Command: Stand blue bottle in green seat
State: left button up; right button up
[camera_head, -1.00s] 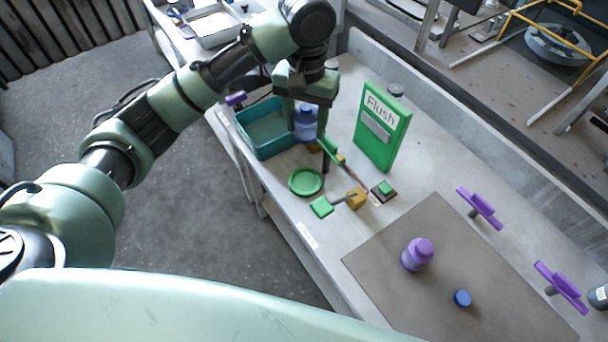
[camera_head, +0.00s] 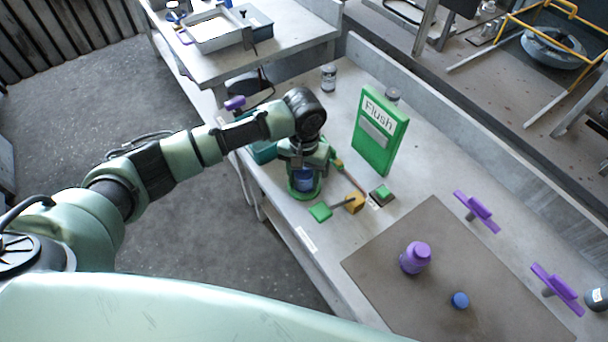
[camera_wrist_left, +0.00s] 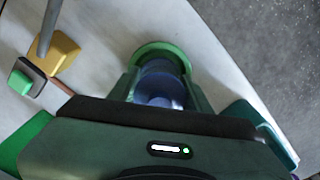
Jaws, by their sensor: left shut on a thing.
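The blue bottle (camera_head: 304,181) is held by my left gripper (camera_head: 306,172), directly at the green round seat (camera_head: 291,193). The gripper and forearm hide most of the bottle and seat in the head view. In the left wrist view the bottle (camera_wrist_left: 160,88) stands between the two fingers of the left gripper (camera_wrist_left: 162,98), and the seat's green rim (camera_wrist_left: 160,46) shows just beyond it. The bottle looks roughly upright. I cannot tell whether its base touches the seat. My right gripper is not in view.
A teal bin (camera_head: 263,152) stands just behind the left gripper. A green "Flush" box (camera_head: 381,130), a yellow block with a lever (camera_head: 354,203) and a green pad (camera_head: 320,212) are close by. A purple bottle (camera_head: 416,257) and blue cap (camera_head: 460,300) are on the brown mat (camera_head: 400,300).

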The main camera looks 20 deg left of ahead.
pick_arm(q)
jog(key=shift+f, duration=0.1)
jog(key=o, duration=1.5)
notch_tip(320, 180, up, 12)
jog(key=shift+r+b, duration=0.15)
jog(key=shift+b, duration=0.25)
